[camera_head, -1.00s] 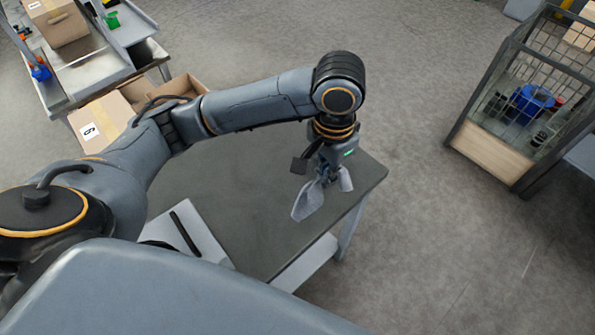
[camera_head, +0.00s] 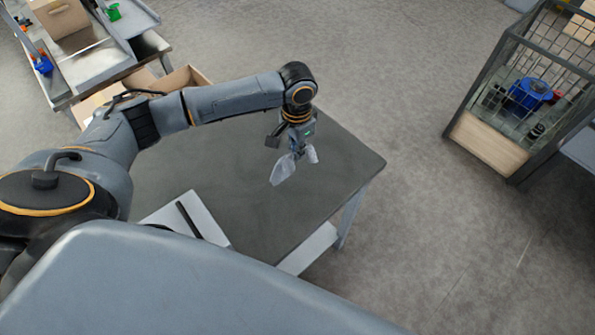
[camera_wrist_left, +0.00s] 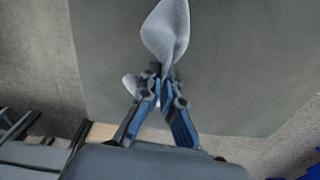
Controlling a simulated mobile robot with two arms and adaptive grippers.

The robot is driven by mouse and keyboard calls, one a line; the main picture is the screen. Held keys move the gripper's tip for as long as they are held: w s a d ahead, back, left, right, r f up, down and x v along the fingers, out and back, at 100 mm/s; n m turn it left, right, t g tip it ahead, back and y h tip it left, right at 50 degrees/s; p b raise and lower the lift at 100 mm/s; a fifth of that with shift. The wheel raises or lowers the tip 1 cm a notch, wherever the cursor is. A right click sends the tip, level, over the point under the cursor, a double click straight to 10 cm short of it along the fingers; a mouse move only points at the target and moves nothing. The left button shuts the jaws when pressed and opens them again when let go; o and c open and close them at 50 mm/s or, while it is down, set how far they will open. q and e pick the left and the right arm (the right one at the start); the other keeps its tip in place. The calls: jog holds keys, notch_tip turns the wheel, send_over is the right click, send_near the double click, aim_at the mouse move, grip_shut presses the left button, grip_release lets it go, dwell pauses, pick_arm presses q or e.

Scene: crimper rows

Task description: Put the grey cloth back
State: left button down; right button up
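The grey cloth (camera_head: 284,171) hangs bunched from my left gripper (camera_head: 295,152) above the dark grey table (camera_head: 240,205) in the head view. The left gripper is shut on it, with part of the cloth spreading to each side of the fingers. In the left wrist view the cloth (camera_wrist_left: 166,32) sticks out beyond the blue-lined fingers (camera_wrist_left: 165,82), pinched between their tips. A smaller fold shows left of the fingers. I cannot tell how high above the tabletop the cloth hangs. My right gripper is not in view.
A white tray or board with a black bar (camera_head: 188,218) lies at the table's near left. Open cardboard boxes (camera_head: 185,78) stand behind the arm. A wire cage (camera_head: 490,145) with a blue container (camera_head: 528,95) stands at the right. Most of the tabletop is clear.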

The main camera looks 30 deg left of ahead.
pick_arm(q)
jog(key=shift+f, duration=0.7)
jog(key=shift+d+f, duration=0.1)
jog(key=shift+f, duration=0.15)
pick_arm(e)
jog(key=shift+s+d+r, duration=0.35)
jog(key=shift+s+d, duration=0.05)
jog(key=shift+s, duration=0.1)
pick_arm(q)
jog(key=c, duration=0.8)
grip_release()
jog(key=shift+c, duration=0.2)
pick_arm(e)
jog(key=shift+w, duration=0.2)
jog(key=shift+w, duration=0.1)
pick_arm(q)
jog(key=shift+r, duration=0.2)
notch_tip(320, 180, up, 12)
jog(key=shift+f, duration=0.15)
jog(key=shift+s+f, duration=0.1)
